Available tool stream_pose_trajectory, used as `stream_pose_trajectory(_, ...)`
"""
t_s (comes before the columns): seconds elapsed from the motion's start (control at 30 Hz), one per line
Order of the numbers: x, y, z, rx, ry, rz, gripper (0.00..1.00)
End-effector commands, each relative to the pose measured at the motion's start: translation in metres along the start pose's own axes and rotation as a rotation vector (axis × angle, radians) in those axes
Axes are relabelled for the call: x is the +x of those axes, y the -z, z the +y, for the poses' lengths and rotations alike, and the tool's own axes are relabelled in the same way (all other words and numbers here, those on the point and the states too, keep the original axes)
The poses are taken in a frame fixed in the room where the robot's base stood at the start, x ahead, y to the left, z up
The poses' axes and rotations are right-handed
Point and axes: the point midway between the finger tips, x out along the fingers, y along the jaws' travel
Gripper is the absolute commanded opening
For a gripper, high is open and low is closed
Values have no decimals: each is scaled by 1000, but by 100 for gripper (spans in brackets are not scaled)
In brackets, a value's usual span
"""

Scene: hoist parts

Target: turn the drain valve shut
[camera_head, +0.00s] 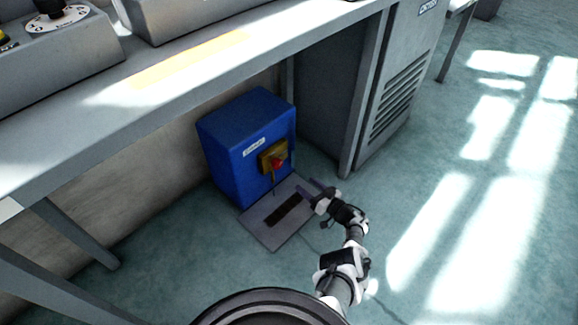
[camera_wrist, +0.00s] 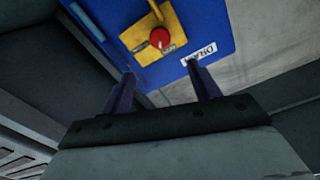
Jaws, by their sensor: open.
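The drain valve is a red knob (camera_head: 277,164) on a yellow plate (camera_head: 266,159), set in the front of a blue box (camera_head: 224,165) under the bench. In the wrist view the red knob (camera_wrist: 159,38) shows on its yellow plate (camera_wrist: 138,36), beside a white label (camera_wrist: 199,55) reading "DRAIN", upside down. My gripper (camera_head: 309,189) is low in front of the box, to the right of the knob. In the wrist view its two dark fingers (camera_wrist: 162,83) are apart with nothing between them, short of the knob and not touching it.
A grey floor plate (camera_head: 262,229) with a dark slot lies in front of the box. The bench top (camera_head: 150,75) overhangs the box. A grey cabinet (camera_head: 395,90) with vents stands to the right. Open floor (camera_head: 440,210) lies to the right of my arm.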

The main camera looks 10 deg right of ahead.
Motion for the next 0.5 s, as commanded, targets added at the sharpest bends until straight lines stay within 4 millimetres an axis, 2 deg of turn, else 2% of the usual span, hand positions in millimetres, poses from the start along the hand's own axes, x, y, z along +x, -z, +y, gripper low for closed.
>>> stream_pose_trajectory(0.03,-1,-7,-1,11,3,-15,61)
stream_pose_trajectory(0.17,9,-10,-1,15,6,-21,61)
stream_pose_trajectory(0.27,25,-11,-2,13,7,-20,61)
stream_pose_trajectory(0.5,78,-13,-1,11,7,-18,61)
